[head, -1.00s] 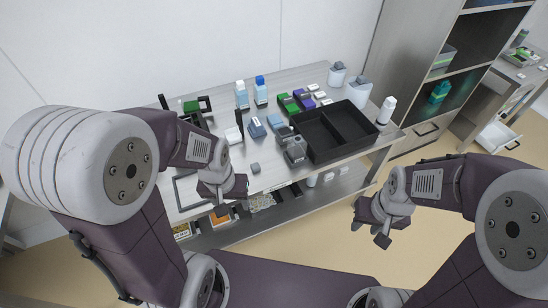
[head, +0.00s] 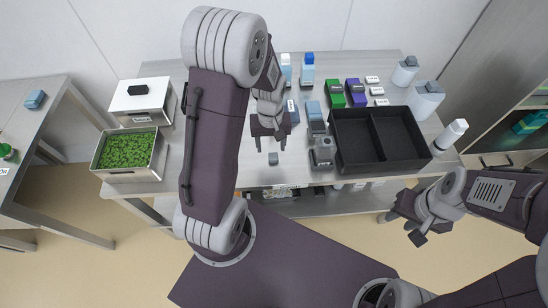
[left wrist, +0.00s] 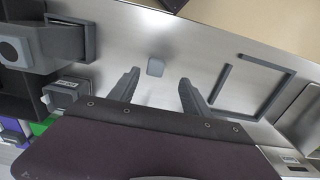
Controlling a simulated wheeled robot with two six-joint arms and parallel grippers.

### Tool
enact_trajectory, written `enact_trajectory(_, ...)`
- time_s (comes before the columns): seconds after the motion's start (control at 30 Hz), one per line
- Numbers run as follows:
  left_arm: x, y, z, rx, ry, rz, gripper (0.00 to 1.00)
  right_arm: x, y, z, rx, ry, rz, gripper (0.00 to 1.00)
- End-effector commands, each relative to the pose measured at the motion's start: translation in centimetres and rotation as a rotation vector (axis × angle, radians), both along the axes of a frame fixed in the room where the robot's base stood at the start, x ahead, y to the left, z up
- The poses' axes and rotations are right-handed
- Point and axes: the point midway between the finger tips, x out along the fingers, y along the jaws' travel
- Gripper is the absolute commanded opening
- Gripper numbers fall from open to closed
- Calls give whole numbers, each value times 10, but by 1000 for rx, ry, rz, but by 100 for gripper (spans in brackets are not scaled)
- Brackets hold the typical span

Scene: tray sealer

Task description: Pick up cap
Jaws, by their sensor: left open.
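A small grey block, which looks like the cap (head: 273,159), lies on the metal table near its front edge. My left gripper (head: 270,147) is open and empty above the table, its fingers pointing toward the cap. In the left wrist view the cap (left wrist: 155,67) shows just beyond the two spread fingertips (left wrist: 160,80), roughly centred between them and apart from both. My right gripper (head: 402,229) is open and empty, out in front of the table at the right.
A black divided tray (head: 336,130) and a grey device (head: 321,152) stand right of the cap. A bin of green pieces (head: 127,176) and a white-lidded box (head: 141,104) stand at the left. The table around the cap is clear.

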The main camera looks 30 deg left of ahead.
Motion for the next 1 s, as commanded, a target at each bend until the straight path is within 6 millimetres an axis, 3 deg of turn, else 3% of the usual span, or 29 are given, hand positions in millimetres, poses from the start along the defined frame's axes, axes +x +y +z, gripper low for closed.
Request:
enact_trajectory(0.23,1,-1,-16,0,0,-1,56,0,0,-3,0,0,0,36)
enact_trajectory(0.5,5,-4,-61,-1,1,-2,56,0,0,-11,0,0,0,36)
enact_trajectory(0.77,5,-4,-64,0,-2,-1,56,0,0,-11,0,0,0,36)
enact_trajectory(0.97,5,-4,-63,0,-2,-1,4,0,0,-11,0,0,0,36)
enact_trajectory(1.0,5,-4,-63,0,-2,-1,0,0,0,-11,0,0,0,36)
